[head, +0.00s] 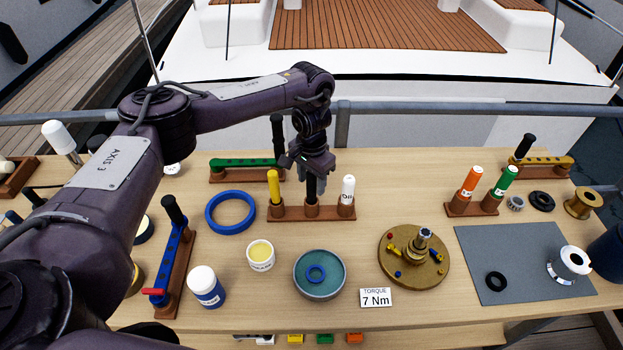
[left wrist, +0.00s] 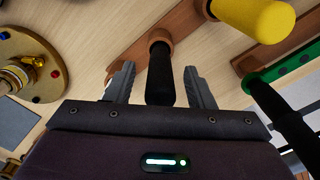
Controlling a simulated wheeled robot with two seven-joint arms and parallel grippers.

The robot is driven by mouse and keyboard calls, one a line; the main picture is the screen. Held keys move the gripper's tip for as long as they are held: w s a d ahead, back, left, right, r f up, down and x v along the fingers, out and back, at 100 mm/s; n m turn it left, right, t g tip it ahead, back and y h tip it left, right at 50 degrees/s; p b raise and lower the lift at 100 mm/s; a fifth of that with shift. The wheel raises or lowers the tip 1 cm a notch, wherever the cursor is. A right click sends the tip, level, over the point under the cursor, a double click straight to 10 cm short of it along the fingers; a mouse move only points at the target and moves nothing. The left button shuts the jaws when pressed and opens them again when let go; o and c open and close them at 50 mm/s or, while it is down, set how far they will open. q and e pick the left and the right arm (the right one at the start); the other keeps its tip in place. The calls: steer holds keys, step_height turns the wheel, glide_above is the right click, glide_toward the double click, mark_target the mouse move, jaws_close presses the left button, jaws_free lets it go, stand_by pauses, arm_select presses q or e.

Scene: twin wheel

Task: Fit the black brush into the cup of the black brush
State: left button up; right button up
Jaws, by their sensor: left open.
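The black brush (head: 311,187) stands upright at the middle cup (head: 311,210) of a small brown wooden rack, between a yellow brush and a white brush. In the left wrist view the black brush (left wrist: 160,78) runs down into the brown ring of its cup (left wrist: 158,36). My left gripper (head: 308,176) is above the rack at the brush's top end. Its fingers (left wrist: 160,86) are open, one on each side of the brush, with gaps showing. The brush's lower end is hidden inside the cup. My right gripper is not in view.
The yellow brush (head: 273,186) and white brush (head: 347,189) stand close on either side. A green tool (head: 240,162) lies behind, and a blue ring (head: 230,212) lies to the left. A teal dish (head: 320,290) and brass disc (head: 392,270) are in front.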

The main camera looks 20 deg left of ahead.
arm_select(q)
steer(key=shift+w+r, duration=0.1)
steer(key=shift+r, duration=0.35)
step_height(320, 180, up, 7)
steer(key=shift+f+p, duration=0.1)
steer(key=shift+p, duration=0.25)
